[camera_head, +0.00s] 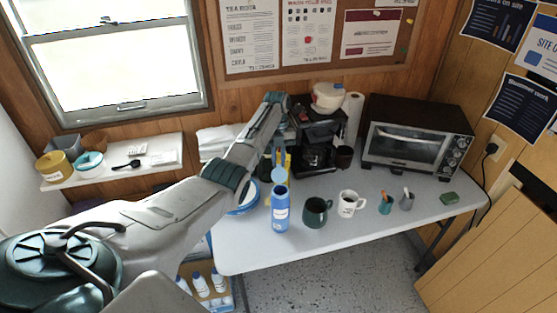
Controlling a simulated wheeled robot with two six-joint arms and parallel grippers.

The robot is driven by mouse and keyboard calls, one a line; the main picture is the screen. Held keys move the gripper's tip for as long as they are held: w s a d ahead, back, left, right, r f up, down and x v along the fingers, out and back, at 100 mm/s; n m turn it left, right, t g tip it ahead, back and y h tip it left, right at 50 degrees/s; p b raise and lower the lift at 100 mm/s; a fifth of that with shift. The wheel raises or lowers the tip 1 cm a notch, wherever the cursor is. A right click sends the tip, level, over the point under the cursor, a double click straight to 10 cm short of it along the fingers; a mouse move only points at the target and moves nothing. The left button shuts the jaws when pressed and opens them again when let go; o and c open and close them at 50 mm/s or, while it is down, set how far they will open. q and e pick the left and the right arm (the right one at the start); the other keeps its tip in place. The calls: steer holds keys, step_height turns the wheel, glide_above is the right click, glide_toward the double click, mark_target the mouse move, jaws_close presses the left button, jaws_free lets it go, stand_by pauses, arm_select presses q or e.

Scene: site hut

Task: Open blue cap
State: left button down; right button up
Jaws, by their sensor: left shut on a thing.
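A blue bottle (280,212) with a pale label stands upright near the front left of the white table. A round light-blue cap (279,174) shows just above its neck; I cannot tell whether it still touches the bottle. My left arm reaches in from the left and bends down behind the bottle. My left gripper (279,151) is small in the view and partly hidden by its own wrist; it is shut on the blue cap. My right gripper is not in view.
A green mug (315,212) and a white mug (349,204) stand right of the bottle. A coffee maker (318,140) and toaster oven (416,138) stand behind. A blue-rimmed plate (244,200) lies left, partly behind my arm.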

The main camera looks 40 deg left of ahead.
arm_select(q)
steer(key=shift+s+f, duration=0.15)
steer(key=shift+f, duration=0.3)
steer(key=c, duration=1.4)
jaws_free()
steer(key=shift+o, duration=0.2)
steer(key=shift+w+a, duration=0.1)
steer(key=shift+w, duration=0.2)
steer(key=v, duration=1)
steer(key=shift+r, duration=0.35)
steer(key=shift+w+a, duration=0.1)
steer(key=shift+w, duration=0.05)
